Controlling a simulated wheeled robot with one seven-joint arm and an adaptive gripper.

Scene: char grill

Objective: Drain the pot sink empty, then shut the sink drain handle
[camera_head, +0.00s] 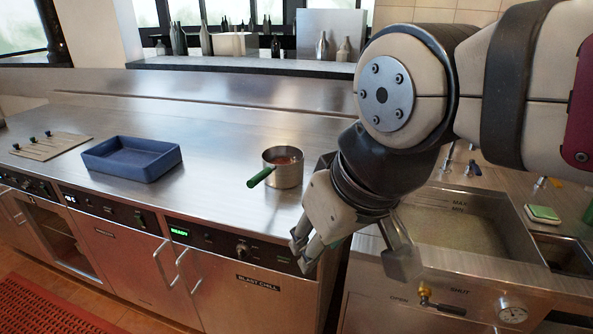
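The pot sink (527,262) is a steel basin at the right, partly hidden by my arm. MAX and MIN marks show on its far wall. A dull greenish-grey surface lies inside below the marks; I cannot tell how deep any water is. My gripper (352,258) hangs left of the drain handle, in front of the counter edge. Its fingers are spread apart with nothing seen between them, and it does not touch the handle.
A steel pot (285,173) with a green handle stands on the counter left of my gripper. A blue tray (131,160) lies farther left. A round gauge (512,310) is right of the drain handle. A green-and-white sponge (542,214) lies beside the sink.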

